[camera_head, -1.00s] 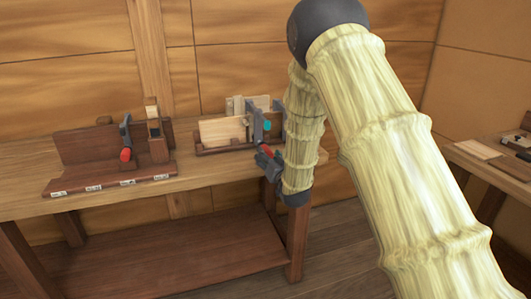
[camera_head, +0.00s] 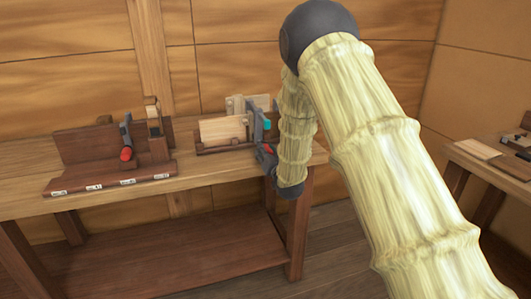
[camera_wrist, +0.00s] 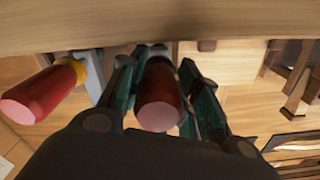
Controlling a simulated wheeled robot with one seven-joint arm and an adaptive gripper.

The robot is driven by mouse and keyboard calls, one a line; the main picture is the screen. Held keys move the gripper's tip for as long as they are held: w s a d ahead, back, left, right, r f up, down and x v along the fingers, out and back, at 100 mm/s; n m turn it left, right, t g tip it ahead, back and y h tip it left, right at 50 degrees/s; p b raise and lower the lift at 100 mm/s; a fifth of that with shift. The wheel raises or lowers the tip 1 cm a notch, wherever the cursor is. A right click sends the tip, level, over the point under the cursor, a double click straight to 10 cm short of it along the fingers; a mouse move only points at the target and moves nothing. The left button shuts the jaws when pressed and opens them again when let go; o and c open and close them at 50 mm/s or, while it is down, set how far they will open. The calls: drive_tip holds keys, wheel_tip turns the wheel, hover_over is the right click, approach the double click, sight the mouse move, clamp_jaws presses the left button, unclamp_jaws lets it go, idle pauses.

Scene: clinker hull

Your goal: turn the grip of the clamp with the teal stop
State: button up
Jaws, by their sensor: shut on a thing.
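The clamp (camera_head: 258,125) with the teal stop (camera_head: 267,124) stands at the right end of the bench, against a holder with pale boards. Its red grip (camera_head: 268,149) points toward the front edge, below the teal stop. My gripper (camera_head: 267,158) is at this grip, partly hidden by my arm. In the wrist view, my gripper (camera_wrist: 163,85) is shut on a red grip (camera_wrist: 158,100), with one dark green finger on each side. The stop of the held clamp is not clear there. A second red grip (camera_wrist: 38,95) with a yellow collar (camera_wrist: 77,70) is at the left, apart from my fingers.
Another clamp with a red grip (camera_head: 126,154) stands on a dark wooden stand (camera_head: 75,180) at the bench's left. Bare bench top (camera_head: 215,170) lies between the stand and the right holder. A side table (camera_head: 505,165) stands at the far right.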

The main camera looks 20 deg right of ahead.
drive_tip(key=shift+n, duration=0.4)
drive_tip(key=n+b, duration=0.1)
drive_tip(key=n, duration=0.2)
drive_tip(key=shift+f+n+b, duration=0.1)
drive_tip(key=shift+n+b, duration=0.2)
drive_tip(key=shift+b, duration=0.05)
drive_tip(key=shift+d+n+b, duration=0.2)
drive_tip(key=shift+n+b, duration=0.5)
drive_tip(key=shift+n, duration=1.5)
drive_tip(key=o, duration=1)
drive_tip(key=s, duration=1.2)
drive_tip(key=shift+d, duration=0.15)
